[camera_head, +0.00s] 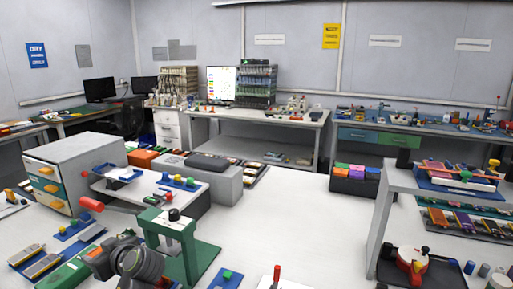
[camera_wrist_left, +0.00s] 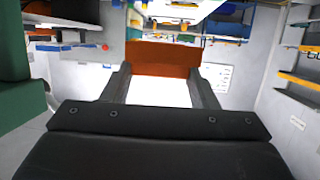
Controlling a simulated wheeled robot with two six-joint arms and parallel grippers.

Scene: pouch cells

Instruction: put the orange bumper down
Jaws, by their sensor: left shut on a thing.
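The orange bumper (camera_wrist_left: 162,58) is a wide orange-brown block across the fingertips in the left wrist view. My left gripper (camera_wrist_left: 160,78) is shut on it, with one finger near each end. In the head view my left gripper (camera_head: 104,254) is a dark shape at the lower left, beside the green press-like stand. The bumper is small and mostly hidden there, and I cannot tell whether it touches anything below. My right gripper is not in the head view.
A green stand with a black knob (camera_head: 174,222) rises just right of my left gripper. Blue and green trays (camera_head: 45,262) lie to its left. A grey drawer cabinet (camera_head: 78,165) stands behind. The white table (camera_head: 285,220) is clear in the middle.

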